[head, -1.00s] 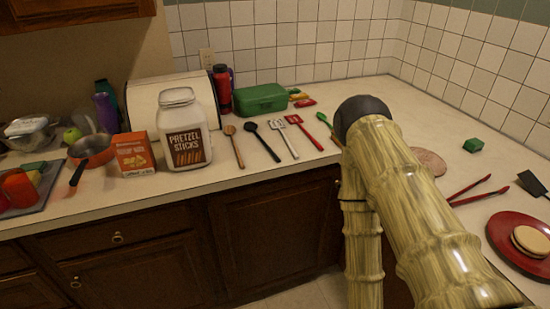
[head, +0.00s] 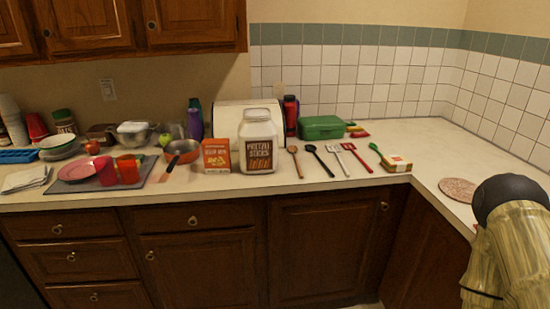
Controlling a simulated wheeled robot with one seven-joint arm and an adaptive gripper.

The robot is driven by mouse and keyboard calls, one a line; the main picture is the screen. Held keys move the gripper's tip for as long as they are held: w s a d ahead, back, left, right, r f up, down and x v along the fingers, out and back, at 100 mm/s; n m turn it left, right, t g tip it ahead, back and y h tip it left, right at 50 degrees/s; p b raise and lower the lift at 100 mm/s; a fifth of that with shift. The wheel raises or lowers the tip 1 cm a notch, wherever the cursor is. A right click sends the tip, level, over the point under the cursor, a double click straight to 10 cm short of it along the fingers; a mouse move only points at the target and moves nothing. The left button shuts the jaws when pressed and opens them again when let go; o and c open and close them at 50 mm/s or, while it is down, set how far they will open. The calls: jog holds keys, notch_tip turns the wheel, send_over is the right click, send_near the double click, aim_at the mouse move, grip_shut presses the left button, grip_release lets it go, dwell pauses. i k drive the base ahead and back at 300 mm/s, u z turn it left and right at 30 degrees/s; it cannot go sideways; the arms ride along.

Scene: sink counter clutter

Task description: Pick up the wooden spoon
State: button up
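The wooden spoon (head: 295,161) lies on the counter just right of the big pretzel jar. Its rounded head points to the back wall and its handle toward the front edge. It is the leftmost of a row of utensils and nothing covers it. Part of my arm shows at the lower right of the head view, well to the right of the spoon. My gripper is not in view.
The pretzel jar (head: 258,143) stands close to the spoon's left. A black spoon (head: 320,160), a red-handled utensil (head: 356,157) and a green spoon (head: 377,151) lie to its right. A green box (head: 321,127) stands behind. Counter at the front edge is clear.

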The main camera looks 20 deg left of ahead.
aim_at(291, 149)
jog(key=u, duration=0.55)
jog(key=i, duration=0.7)
jog(key=u, duration=0.3)
